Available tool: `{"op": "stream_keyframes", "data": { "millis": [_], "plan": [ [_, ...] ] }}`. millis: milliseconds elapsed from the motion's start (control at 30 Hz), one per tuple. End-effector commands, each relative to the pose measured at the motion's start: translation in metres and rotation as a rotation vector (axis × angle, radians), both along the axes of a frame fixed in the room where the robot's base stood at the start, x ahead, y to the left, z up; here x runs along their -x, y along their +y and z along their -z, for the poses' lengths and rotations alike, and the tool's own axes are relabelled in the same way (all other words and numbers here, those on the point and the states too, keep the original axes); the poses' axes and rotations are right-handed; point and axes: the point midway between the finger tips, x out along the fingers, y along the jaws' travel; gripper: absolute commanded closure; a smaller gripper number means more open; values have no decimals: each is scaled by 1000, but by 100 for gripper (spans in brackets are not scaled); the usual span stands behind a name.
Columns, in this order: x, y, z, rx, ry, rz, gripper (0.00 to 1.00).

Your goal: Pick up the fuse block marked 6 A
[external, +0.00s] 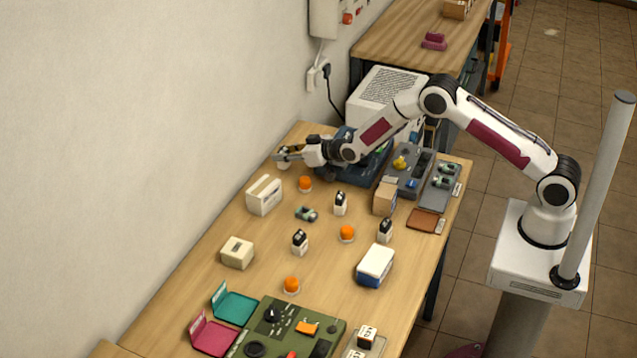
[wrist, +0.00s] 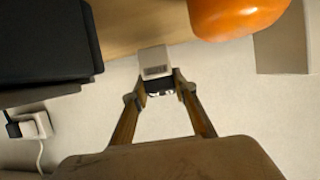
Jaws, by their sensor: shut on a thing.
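My gripper (external: 284,158) is at the far left end of the workbench, close to the wall. In the wrist view its two fingertips (wrist: 160,84) are closed on a small cream block (wrist: 154,60) with a dark part; its marking cannot be read. In the external view the held block (external: 284,163) is mostly hidden by the fingers. Similar cream-and-black blocks stand upright on the bench: one (external: 340,204) in the middle, one (external: 300,242) nearer, one (external: 385,231) to the right. Another block (external: 367,336) with dark print sits at the front; its print is too small to read.
Orange-topped things (external: 305,184) stand on the bench; one (wrist: 235,14) is close to my gripper in the wrist view. A white box (external: 264,195), a blue-and-white box (external: 375,265) and a green panel (external: 285,328) stand nearer. A grey device (external: 408,170) is right of my forearm.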

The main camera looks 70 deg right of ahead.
Motion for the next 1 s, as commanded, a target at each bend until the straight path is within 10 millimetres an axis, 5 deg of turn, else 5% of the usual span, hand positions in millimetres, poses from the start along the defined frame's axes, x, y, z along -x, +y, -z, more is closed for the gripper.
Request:
{"op": "stream_keyframes", "data": {
  "millis": [600, 1000],
  "plan": [
    [0, 0, -77, 0, -4, 1, 96],
    [0, 0, -85, 1, -2, 1, 96]
  ]
}}
